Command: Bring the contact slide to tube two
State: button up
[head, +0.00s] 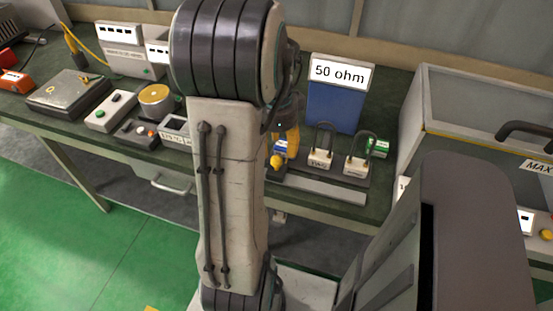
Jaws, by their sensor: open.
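Two dark looped tubes, one on the left (323,138) and one on the right (361,150), stand upright on pale labelled bases on the bench. A small yellow knob (277,161) with a blue and white part sits left of the left tube and may be the contact slide. My gripper (288,136) is largely hidden behind my arm, above and close to the knob. It is open. I cannot tell whether it touches the slide.
A green block (379,146) sits by the right tube. A large clear-lidded case (470,105) stands right. Several boxes and instruments crowd the bench's left side. A grey strip (318,190) lies in front.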

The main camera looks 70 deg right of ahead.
aim_at(277, 158)
jog(key=shift+f, duration=2.55)
jog(key=shift+c, duration=0.3)
grip_shut()
jog(key=shift+s, duration=0.1)
